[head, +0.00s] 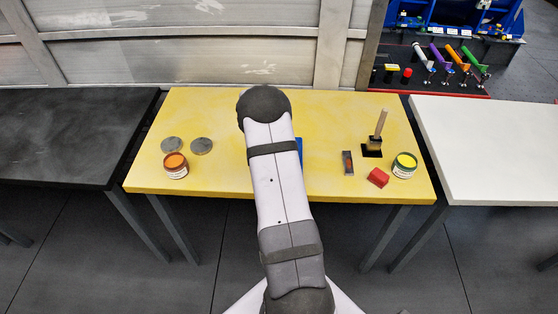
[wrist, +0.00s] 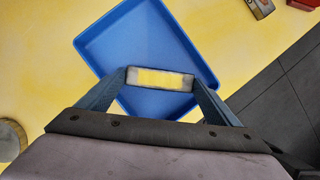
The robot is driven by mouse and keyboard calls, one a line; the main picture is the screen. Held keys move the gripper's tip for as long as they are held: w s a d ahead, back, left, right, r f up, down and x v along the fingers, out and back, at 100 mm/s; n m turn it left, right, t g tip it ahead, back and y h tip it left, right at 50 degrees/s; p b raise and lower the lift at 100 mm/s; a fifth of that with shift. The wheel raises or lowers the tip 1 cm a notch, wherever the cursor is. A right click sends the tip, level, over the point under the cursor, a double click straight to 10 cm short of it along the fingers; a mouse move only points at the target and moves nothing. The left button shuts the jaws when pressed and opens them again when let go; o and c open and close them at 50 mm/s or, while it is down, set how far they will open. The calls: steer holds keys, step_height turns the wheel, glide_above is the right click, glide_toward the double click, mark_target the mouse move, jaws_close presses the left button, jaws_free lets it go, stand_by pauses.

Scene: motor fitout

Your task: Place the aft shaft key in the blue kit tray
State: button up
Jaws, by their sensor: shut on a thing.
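My gripper (wrist: 160,88) is shut on a small bar-shaped key (wrist: 160,79) with a yellow face and grey metal ends. No label on it can be read. The key is held crosswise between the two fingertips, above the blue kit tray (wrist: 112,42), seen from above in the wrist view. The gap between key and tray cannot be judged. The visible tray floor is empty; its near part is hidden by my gripper. In the head view my arm hides the gripper and most of the tray; only a blue strip (head: 299,148) shows.
On the yellow table (head: 225,105), two grey discs (head: 201,146) and an orange-lidded jar (head: 176,165) stand left. Right are a grey bar with an orange mark (head: 348,163), a red block (head: 378,178), a yellow-topped jar (head: 404,165) and a wooden-handled tool (head: 380,125).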

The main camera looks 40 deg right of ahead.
steer(key=shift+f, duration=0.25)
steer(key=shift+f, duration=0.2)
steer(key=o, duration=1.2)
steer(key=shift+r, duration=0.1)
